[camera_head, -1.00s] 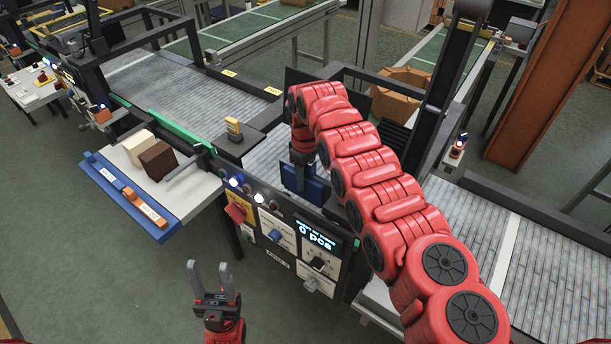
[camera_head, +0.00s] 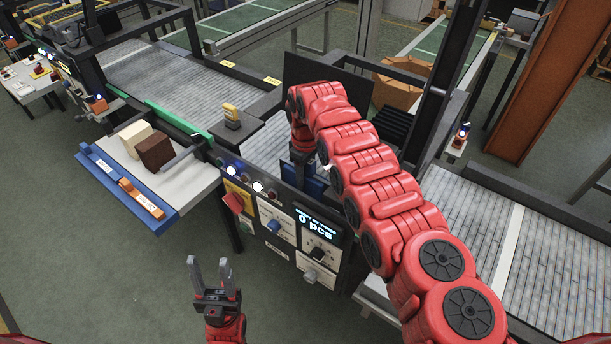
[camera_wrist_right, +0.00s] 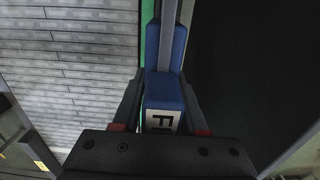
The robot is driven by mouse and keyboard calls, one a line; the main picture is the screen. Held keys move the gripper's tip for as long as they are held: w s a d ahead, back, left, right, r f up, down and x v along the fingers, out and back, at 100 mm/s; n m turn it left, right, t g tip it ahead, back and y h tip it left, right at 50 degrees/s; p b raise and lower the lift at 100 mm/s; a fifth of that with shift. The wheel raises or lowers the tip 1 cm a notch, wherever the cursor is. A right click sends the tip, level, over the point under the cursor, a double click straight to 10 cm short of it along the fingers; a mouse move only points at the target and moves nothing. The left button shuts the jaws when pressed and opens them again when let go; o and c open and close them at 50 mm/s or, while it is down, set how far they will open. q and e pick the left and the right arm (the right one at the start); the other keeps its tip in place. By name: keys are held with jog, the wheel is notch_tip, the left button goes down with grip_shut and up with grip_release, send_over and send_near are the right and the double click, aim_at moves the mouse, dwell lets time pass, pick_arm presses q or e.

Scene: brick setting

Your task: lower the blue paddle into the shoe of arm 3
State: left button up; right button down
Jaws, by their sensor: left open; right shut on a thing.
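The blue paddle (camera_head: 314,186) is in my right gripper, just behind the top of the control panel. The panel hides its lower part. In the right wrist view the paddle (camera_wrist_right: 163,90) sits between the gripper's fingers (camera_wrist_right: 160,105), with a white label with black letters at its near end. My right gripper (camera_head: 303,164) is shut on it, under the red right arm. A grey bar (camera_wrist_right: 168,35) runs along the paddle's far part; I cannot tell whether it belongs to arm 3 or its shoe. My left gripper (camera_head: 210,268) is open and empty in front of the panel.
The control panel (camera_head: 290,228) with knobs and a "0 pcs" display stands close in front of the paddle. The roller conveyor (camera_head: 165,78) runs behind it. A blue-edged side shelf (camera_head: 122,190) holds a cream block (camera_head: 134,139) and a brown block (camera_head: 156,152). Floor at lower left is clear.

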jog(key=shift+b, duration=0.8)
dwell(0.9)
jog(key=shift+f+b, duration=2.8)
jog(key=shift+f, duration=1.15)
jog(key=shift+s+f, duration=0.1)
jog(key=shift+s, duration=0.05)
jog(key=shift+c, duration=1.8)
grip_release()
jog(key=shift+f, duration=0.1)
jog(key=shift+r, duration=0.4)
notch_tip(320, 180, up, 8)
jog(key=shift+a+f, duration=0.1)
jog(key=shift+f, duration=0.15)
